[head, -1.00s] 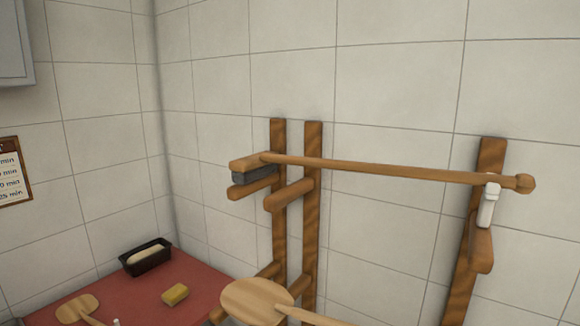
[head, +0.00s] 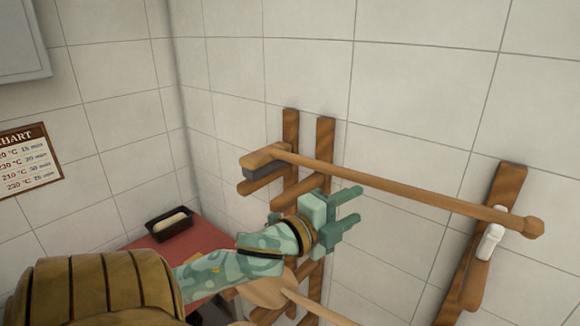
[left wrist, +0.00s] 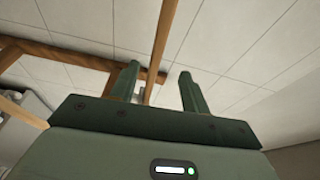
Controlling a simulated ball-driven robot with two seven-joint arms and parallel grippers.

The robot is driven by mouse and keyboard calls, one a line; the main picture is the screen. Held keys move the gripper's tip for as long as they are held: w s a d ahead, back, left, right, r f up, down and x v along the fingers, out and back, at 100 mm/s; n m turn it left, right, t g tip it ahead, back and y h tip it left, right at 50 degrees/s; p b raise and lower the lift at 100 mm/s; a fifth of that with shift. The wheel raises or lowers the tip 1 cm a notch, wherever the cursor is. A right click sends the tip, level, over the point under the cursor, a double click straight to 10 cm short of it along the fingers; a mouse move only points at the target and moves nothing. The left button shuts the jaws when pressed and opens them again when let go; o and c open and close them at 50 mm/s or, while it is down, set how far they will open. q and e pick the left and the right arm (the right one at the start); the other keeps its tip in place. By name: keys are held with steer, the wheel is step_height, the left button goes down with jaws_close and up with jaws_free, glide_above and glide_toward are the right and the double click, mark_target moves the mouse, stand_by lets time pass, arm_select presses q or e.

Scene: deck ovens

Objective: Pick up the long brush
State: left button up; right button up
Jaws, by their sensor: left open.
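The long brush lies across the wooden wall rack, its handle (head: 400,185) sloping down to a round knob at the right. Its wooden head (head: 265,156) with dark grey bristles is at the left end, over a peg. My left gripper (head: 357,206) is open and empty, in front of and below the handle in the head view, apart from it in the picture. In the left wrist view, a long wooden bar, seemingly the handle (left wrist: 163,40), runs toward the gap between the open fingers (left wrist: 157,88). My right gripper is not in view.
The rack has upright posts (head: 500,215) with pegs, and a white object (head: 489,241) hangs at the right one. A round wooden peel (head: 263,291) is below my left arm. A black loaf tin (head: 169,223) stands on the red surface (head: 208,238). A chart hangs at left.

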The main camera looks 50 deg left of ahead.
mark_target(399, 182)
arm_select(q)
steer(key=w+b, duration=0.4)
steer(key=w, duration=0.6)
steer(key=shift+w+b, duration=0.15)
steer(key=shift+b, duration=0.2)
steer(key=w, duration=0.2)
steer(key=w+p, duration=0.1)
steer(key=w, duration=0.2)
steer(key=shift+d+r, duration=0.1)
steer(key=shift+d, duration=0.1)
steer(key=shift+w, duration=0.4)
steer(key=shift+s, duration=0.15)
steer(key=c, duration=0.3)
jaws_close()
